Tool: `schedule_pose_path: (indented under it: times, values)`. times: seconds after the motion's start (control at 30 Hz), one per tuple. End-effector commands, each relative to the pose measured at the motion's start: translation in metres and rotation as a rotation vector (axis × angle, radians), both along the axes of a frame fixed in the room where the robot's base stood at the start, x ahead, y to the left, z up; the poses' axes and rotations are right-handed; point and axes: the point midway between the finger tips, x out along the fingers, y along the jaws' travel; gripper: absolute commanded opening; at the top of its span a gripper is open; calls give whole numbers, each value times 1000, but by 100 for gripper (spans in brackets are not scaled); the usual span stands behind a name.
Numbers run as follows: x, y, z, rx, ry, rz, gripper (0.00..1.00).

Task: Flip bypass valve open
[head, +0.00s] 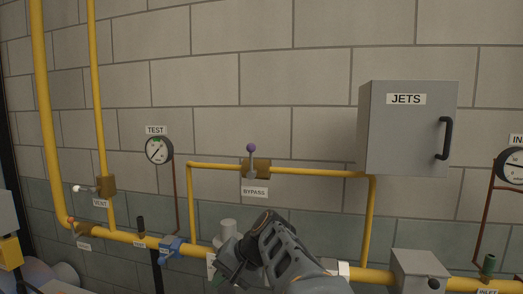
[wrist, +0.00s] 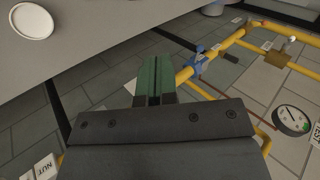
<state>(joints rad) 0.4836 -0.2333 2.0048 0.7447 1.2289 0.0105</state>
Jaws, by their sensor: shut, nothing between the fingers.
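The bypass valve (head: 261,168) is a brass body on the thin horizontal yellow pipe, above a BYPASS label (head: 254,191). Its grey lever (head: 252,160) with a purple knob (head: 251,147) stands upright, across the pipe. My gripper (head: 226,268) is low in the head view, below the valve and apart from it. In the wrist view its green fingers (wrist: 155,62) are together and empty. The bypass valve cannot be made out in the wrist view.
A grey JETS box (head: 405,128) with a black handle juts from the wall at right. A TEST gauge (head: 157,150) hangs left of the valve. A blue valve (head: 171,246) sits on the thick lower pipe, also in the wrist view (wrist: 199,57). Wall around the lever is clear.

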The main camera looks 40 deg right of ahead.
Motion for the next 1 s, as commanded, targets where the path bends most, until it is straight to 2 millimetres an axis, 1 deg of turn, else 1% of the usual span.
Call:
schedule_pose_path:
  times: [0.03, 0.07, 0.1, 0.17, 0.2, 0.27, 0.3, 0.4, 0.43, 0.5, 0.63, 0.73, 1.0]
  values:
    - [18, -30, 30, 121, -48, -84, 0]
    - [27, -46, 47, 193, -86, -120, 0]
    - [36, -68, 69, 280, -142, -163, 0]
    - [43, -103, 102, 395, -234, -213, 0]
    - [45, -127, 122, 460, -297, -239, 0]
    - [42, -160, 149, 541, -391, -263, 0]
    - [37, -180, 165, 584, -453, -274, 0]
    - [21, -221, 197, 658, -584, -285, 0]
    - [17, -231, 204, 674, -616, -287, 0]
    - [7, -247, 217, 699, -677, -284, 0]
    - [-5, -263, 230, 721, -739, -279, 0]
    - [-7, -266, 232, 725, -753, -276, 0]
    - [-7, -265, 232, 725, -751, -277, 0]
